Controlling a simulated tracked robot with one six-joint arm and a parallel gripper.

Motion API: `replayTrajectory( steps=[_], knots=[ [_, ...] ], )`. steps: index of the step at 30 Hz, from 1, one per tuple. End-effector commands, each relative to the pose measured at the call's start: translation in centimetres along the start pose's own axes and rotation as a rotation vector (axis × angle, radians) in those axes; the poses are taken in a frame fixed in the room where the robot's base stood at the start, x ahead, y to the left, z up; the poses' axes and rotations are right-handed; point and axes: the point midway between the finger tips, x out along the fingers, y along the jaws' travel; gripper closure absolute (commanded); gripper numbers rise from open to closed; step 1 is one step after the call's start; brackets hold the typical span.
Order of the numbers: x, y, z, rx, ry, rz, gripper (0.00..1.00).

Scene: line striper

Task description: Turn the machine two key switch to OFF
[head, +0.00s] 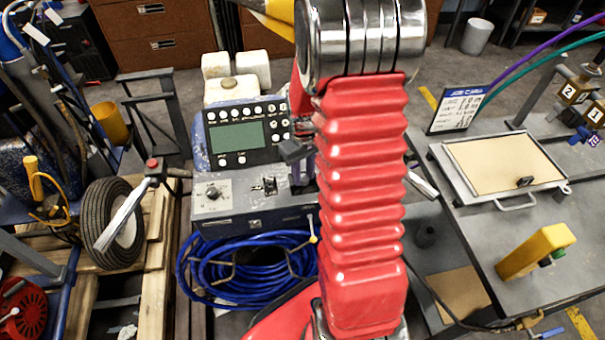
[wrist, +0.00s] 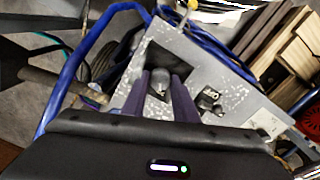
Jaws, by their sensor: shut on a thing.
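The striping machine (head: 255,212) stands in the middle of the head view, with a grey control panel and a green display (head: 238,137). In the wrist view, a small grey metal key switch (wrist: 160,80) sits on a dark square plate on the speckled panel (wrist: 195,60). My gripper (wrist: 160,88) has its two purple fingers shut on it, one on each side. The key's exact angle and any OFF marking cannot be read. In the head view my red arm hides the key switch and most of the gripper (head: 303,172).
A round dial (head: 213,193) and a dark toggle switch (head: 269,186) sit left of the gripper. Blue hose (head: 235,262) coils below the panel. A grey bench (head: 480,230) with a yellow block (head: 536,252) stands right. A wheel (head: 118,228) and pallet are left.

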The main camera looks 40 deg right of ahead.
Motion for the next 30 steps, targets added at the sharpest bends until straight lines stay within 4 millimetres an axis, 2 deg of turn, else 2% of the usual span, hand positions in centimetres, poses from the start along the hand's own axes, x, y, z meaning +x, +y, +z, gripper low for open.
replayTrajectory(
  steps=[1, 2, 9, 20, 26, 30],
  knots=[
    [-0.1, -0.1, -0.2, -0.001, 0.004, 0.0, 0.96],
    [-0.1, -0.1, -0.2, -0.001, 0.004, 0.0, 0.72],
    [-0.1, 0.0, -0.1, 0.001, 0.002, 0.0, 0.56],
    [-0.4, 0.1, 0.0, 0.001, 0.001, 0.001, 0.55],
    [-2.3, 0.1, -0.1, 0.001, 0.004, 0.002, 0.55],
    [-4.6, 0.1, -0.1, 0.001, 0.005, 0.002, 0.55]
  ],
)
